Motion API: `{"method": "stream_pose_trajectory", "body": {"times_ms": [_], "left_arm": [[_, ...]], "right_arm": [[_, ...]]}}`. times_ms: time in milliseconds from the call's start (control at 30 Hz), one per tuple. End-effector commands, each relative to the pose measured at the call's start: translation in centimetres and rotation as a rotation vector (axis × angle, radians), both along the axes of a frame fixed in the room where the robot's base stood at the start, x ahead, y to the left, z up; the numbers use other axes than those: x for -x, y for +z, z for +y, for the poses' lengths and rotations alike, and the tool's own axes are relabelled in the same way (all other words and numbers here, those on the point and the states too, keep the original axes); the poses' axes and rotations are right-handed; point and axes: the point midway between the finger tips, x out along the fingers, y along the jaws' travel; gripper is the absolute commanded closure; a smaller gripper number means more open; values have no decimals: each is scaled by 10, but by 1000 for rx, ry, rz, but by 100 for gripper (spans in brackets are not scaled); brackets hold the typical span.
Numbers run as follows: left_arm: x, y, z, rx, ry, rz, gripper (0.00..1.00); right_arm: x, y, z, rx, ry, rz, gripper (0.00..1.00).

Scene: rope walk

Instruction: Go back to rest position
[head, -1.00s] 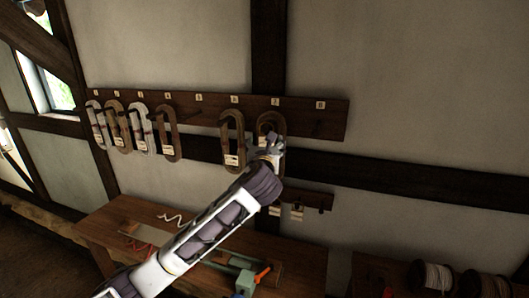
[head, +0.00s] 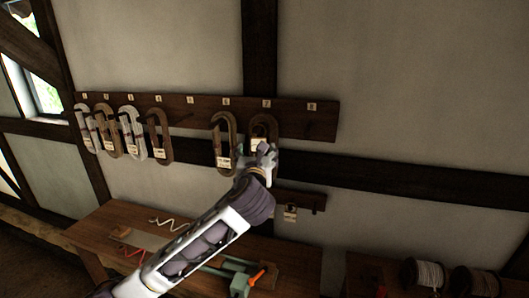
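My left arm comes in from the lower left. Its gripper (head: 266,155) is at the lower end of a brown rope coil (head: 262,122) hanging under number 7 on the wall board. The gripper covers part of this coil, and a pale tag on it shows just above the fingers. The fingers are small and overlap the coil, so I cannot tell whether they are open or shut, or whether they touch it. My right gripper is not in view.
The peg board (head: 322,120) also holds several brown and whitish coils to the left, including a brown one (head: 223,140) under number 6. Below are a small tag rail (head: 315,201) and a wooden workbench (head: 108,228) with tools. Spools (head: 430,273) stand at lower right.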

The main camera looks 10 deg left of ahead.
Motion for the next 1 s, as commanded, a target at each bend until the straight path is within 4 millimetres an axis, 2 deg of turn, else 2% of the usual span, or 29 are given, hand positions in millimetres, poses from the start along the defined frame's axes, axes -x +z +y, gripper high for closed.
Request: {"method": "stream_pose_trajectory", "body": {"times_ms": [267,567,1000], "left_arm": [[4,-21,-1,108,-4,26,27],[17,-76,0,409,14,95,27],[49,-157,2,878,122,191,27]], "right_arm": [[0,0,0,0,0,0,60],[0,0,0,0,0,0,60],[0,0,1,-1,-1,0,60]]}}
